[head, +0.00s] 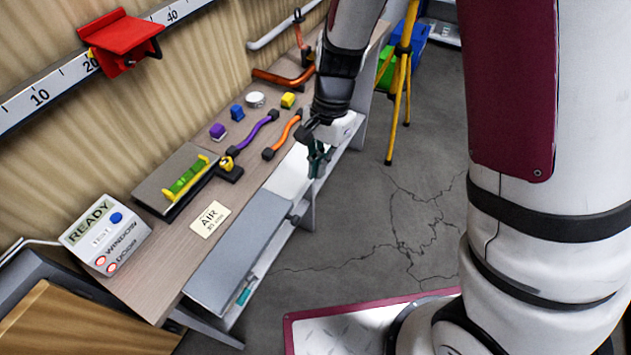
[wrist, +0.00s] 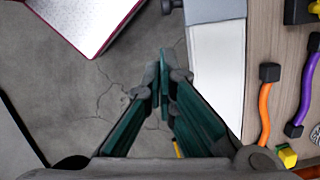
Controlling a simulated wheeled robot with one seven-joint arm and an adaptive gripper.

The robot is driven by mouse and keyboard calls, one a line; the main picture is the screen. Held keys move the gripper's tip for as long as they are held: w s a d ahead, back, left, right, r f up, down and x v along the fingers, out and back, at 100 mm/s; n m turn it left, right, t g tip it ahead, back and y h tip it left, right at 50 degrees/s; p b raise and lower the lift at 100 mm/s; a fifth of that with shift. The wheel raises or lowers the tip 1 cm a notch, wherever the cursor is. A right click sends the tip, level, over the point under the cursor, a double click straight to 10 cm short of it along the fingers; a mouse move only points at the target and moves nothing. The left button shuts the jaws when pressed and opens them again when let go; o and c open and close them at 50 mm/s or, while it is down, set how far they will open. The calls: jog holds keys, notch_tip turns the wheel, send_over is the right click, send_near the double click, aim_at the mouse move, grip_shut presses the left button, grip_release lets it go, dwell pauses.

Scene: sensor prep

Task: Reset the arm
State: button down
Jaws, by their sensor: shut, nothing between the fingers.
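My gripper (head: 316,163) hangs from my arm beside the front edge of the workbench, over the floor. Its dark green fingers also show in the wrist view (wrist: 163,75), closed together at the tips and empty. The workbench top (head: 150,285) is to the left of it in the head view. A white surface (wrist: 217,70) at the bench's front lies just right of the fingers in the wrist view.
On the bench are a READY box (head: 105,236), an AIR card (head: 210,219), a green-and-yellow piece (head: 186,178), a purple hose (head: 255,131) and an orange hose (head: 282,134). A yellow stand (head: 399,95) is behind. Cracked floor (head: 375,215) is clear.

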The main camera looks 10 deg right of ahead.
jog(key=s+d+r+n+t, duration=0.2)
jog(key=d+r, duration=0.1)
jog(key=r, duration=0.5)
jog(key=s+d+r+n+t, duration=0.1)
jog(key=s+d+r+n, duration=0.1)
jog(key=r, duration=0.7)
jog(key=s+d+r+n+t, duration=0.2)
jog(key=s+d+r, duration=0.1)
jog(key=s+r, duration=0.1)
jog(key=s+d+r+n+t+h, duration=0.1)
jog(key=s+d+r+n+t, duration=0.1)
jog(key=s, duration=0.5)
notch_tip(320, 180, up, 3)
jog(key=shift+s+d+r+n+h, duration=0.1)
jog(key=shift+s+d+n+h, duration=0.2)
jog(key=shift+d+n, duration=0.6)
jog(key=shift+w+d+m, duration=0.1)
jog(key=shift+d+m, duration=0.15)
jog(key=shift+m, duration=0.05)
